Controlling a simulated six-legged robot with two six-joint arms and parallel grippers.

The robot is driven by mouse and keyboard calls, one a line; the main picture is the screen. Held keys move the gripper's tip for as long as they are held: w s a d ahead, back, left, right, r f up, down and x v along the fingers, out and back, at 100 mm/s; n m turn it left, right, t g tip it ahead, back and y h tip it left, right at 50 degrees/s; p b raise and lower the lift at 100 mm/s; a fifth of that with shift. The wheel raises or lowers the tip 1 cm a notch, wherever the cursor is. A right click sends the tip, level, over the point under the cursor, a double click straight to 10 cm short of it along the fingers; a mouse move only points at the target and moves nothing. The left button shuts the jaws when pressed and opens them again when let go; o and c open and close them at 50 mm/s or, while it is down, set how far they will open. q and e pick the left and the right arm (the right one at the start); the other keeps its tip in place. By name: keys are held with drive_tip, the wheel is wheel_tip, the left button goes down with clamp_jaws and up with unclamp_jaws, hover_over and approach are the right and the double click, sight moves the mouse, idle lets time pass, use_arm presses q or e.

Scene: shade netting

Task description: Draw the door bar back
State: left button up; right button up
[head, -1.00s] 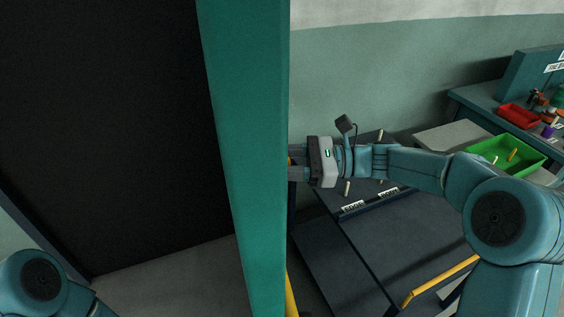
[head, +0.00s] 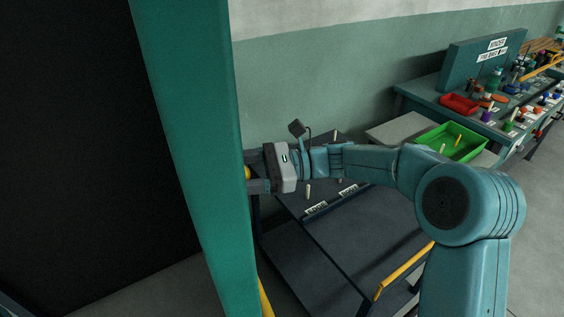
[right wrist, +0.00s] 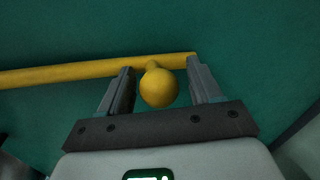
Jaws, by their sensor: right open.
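The door bar (right wrist: 85,73) is a yellow rod lying across a dark green surface in the right wrist view. A round yellow knob (right wrist: 159,88) stands out from it. My right gripper (right wrist: 160,84) is open, with one finger on each side of the knob and small gaps showing. In the head view my right gripper (head: 256,179) reaches behind the edge of a tall teal upright (head: 190,130). A bit of the yellow knob (head: 247,173) shows there; most of the bar is hidden. My left gripper is not in view.
A dark table (head: 330,245) with pegs and labels lies below my right arm. A yellow rail (head: 405,270) runs along its near side. A green tray (head: 450,142) and a cluttered workbench (head: 425,95) stand at the right. Open floor (head: 540,215) shows at far right.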

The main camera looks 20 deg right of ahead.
drive_tip(key=s+d+b, duration=0.1)
drive_tip(key=s+d, duration=0.1)
drive_tip(key=d, duration=1.3)
drive_tip(key=shift+s+d, duration=0.2)
drive_tip(key=shift+s, duration=0.2)
